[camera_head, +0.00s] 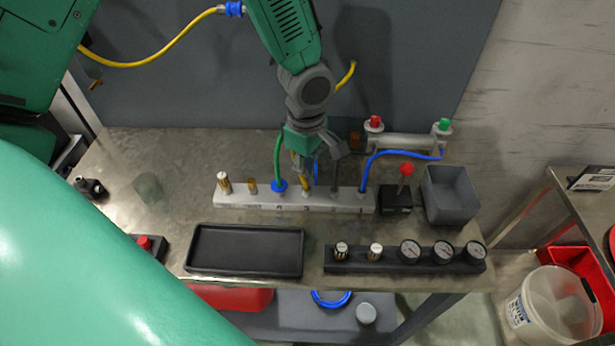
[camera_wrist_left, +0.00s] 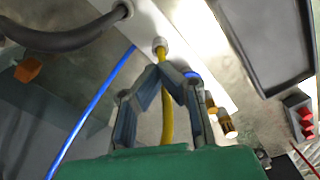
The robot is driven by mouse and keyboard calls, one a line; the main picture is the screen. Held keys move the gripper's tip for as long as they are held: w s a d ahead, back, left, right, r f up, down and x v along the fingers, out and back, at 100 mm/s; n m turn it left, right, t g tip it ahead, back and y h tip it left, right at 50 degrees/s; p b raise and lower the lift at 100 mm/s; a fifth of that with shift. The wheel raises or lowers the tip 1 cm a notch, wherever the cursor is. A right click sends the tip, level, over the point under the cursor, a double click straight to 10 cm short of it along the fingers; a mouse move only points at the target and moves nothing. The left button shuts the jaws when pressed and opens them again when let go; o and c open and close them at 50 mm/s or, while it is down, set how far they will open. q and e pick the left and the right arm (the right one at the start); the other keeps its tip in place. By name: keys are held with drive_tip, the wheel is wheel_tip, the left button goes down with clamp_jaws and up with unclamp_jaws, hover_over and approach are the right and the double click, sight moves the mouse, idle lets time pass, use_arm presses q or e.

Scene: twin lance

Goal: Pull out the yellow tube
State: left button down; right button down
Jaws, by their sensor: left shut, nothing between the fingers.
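The yellow tube (camera_head: 305,183) stands in the light manifold block (camera_head: 232,199), between the green tube and a blue tube. In the left wrist view the yellow tube (camera_wrist_left: 167,115) runs up to a pale fitting (camera_wrist_left: 160,44) on the block. My left gripper (camera_head: 306,168) is over the block at the yellow tube and partly hides it. In the left wrist view the fingers of my left gripper (camera_wrist_left: 163,72) come together near the fitting, with the tube visible between and behind them. The gripper is shut and holds nothing. My right gripper is not in view.
The green tube (camera_head: 277,160) is close on the left; a blue tube (camera_head: 375,158) is on the right. A black tray (camera_head: 245,231) and a gauge strip (camera_head: 403,267) lie in front. A grey bin (camera_head: 450,205) and a red-knobbed box (camera_head: 395,201) stand right.

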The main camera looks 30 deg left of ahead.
use_arm(q)
drive_tip(key=shift+d, duration=0.25)
drive_tip(key=shift+a+r+p, duration=0.3)
drive_tip(key=shift+r+p, duration=0.5)
drive_tip(key=shift+r, duration=0.05)
drive_tip(key=shift+d+r+p, duration=0.2)
drive_tip(key=shift+r+p, duration=0.9)
drive_tip(key=shift+r, duration=0.15)
drive_tip(key=shift+a, duration=0.1)
drive_tip(key=c, duration=1.8)
unclamp_jaws()
